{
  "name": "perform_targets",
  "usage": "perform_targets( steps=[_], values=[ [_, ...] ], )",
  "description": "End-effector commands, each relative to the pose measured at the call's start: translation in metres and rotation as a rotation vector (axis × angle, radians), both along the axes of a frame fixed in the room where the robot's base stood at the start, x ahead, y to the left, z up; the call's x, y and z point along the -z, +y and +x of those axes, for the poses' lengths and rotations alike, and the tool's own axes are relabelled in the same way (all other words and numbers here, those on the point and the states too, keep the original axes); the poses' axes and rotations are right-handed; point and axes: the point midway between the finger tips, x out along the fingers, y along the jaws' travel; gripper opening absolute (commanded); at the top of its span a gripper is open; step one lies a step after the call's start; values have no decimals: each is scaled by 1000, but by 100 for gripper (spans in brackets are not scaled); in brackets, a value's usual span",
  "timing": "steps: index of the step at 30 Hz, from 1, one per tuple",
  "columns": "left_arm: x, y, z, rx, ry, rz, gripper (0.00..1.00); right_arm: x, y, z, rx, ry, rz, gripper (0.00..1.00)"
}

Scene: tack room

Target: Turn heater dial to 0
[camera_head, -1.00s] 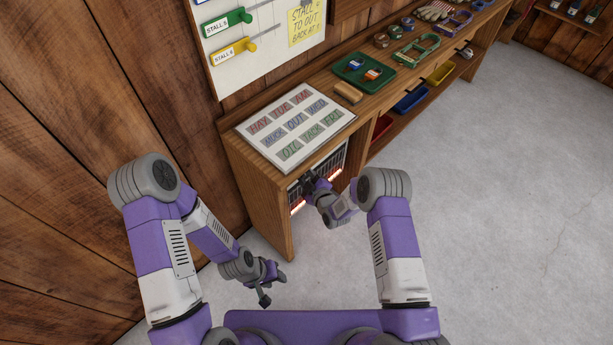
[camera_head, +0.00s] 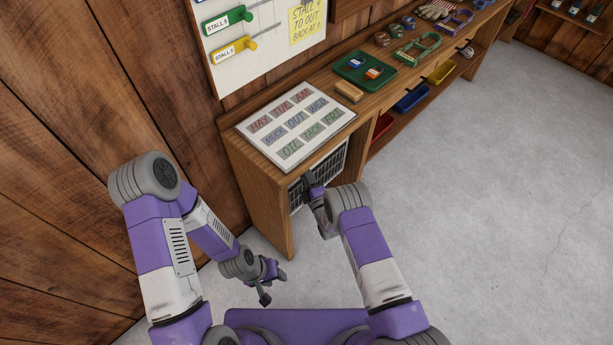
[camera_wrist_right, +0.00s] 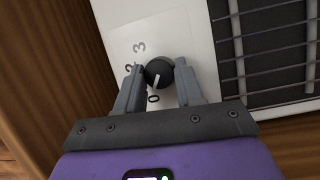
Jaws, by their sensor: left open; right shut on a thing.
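The heater (camera_head: 330,166) is a white panel with a dark grille under the left end of the bench; its bars show no glow. In the right wrist view its white face (camera_wrist_right: 118,22) carries a round black dial (camera_wrist_right: 158,70) with 3, 2 and 0 printed around it; the 1 is not visible. The dial's white pointer line points down at the 0. My right gripper (camera_wrist_right: 160,76) is shut on the dial, one finger on each side. In the head view it (camera_head: 307,182) reaches the heater's front left. My left gripper (camera_head: 268,284) is open and empty, low above the floor.
The wooden bench (camera_head: 240,166) has a side panel left of the heater. A label board (camera_head: 297,126), a wooden block (camera_head: 349,90) and a green tray (camera_head: 365,69) lie on top. Coloured bins stand on the shelf below. The grey floor (camera_head: 480,230) at right is clear.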

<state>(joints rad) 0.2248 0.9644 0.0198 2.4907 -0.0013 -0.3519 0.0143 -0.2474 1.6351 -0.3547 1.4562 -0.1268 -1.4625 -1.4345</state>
Motion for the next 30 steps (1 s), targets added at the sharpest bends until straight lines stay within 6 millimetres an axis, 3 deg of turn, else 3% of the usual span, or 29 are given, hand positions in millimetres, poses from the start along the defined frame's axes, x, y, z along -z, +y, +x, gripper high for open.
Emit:
perform_targets(
  steps=[19,20,21,24,30],
  values=[
    [0,0,0,0,0,0,43,-2,-1,2,3,-41,-32,6],
    [0,0,0,0,0,0,43,-2,-1,2,3,-41,-32,41],
    [0,0,0,0,0,0,43,-2,-1,2,3,-40,-32,48],
    [0,0,0,0,0,0,43,-2,-1,1,3,-38,-32,61],
    [0,0,0,0,0,0,43,-1,0,1,1,-36,-32,61]
  ],
)
